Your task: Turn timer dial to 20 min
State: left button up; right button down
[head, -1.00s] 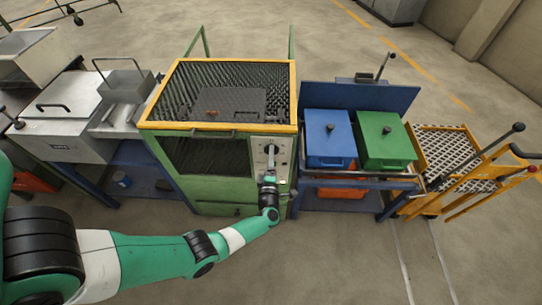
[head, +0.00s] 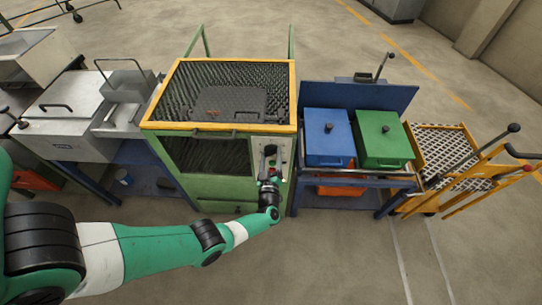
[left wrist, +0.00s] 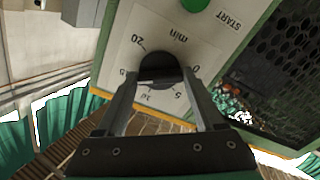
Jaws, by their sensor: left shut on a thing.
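The black timer dial (left wrist: 158,63) sits on a pale panel (left wrist: 118,48) in the left wrist view. Printed marks 20, min, 0, 5, 10 and 15 surround it. My left gripper (left wrist: 161,77) is shut on the dial, one finger on each side. A pale line shows on the dial between the fingers, but I cannot tell which mark it points to. In the head view my left gripper (head: 270,174) is at the panel on the right of the green furnace's front (head: 215,188). My right gripper is not in view.
A green START button (left wrist: 195,4) is on the same panel. Blue (head: 328,142) and green (head: 382,148) lidded boxes stand on a blue table to the right. A yellow trolley (head: 450,155) is farther right. The floor in front is clear.

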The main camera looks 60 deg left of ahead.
pick_arm(q)
jog(key=m, duration=0.6)
jog(key=shift+r+p, duration=0.1)
jog(key=shift+p, duration=0.2)
jog(key=m, duration=0.6)
dwell(0.3)
jog(key=o, duration=1.4)
jog(key=p+v, duration=0.4)
jog(key=v, duration=0.7)
jog(key=shift+s+d, duration=0.15)
jog(key=shift+d, duration=0.15)
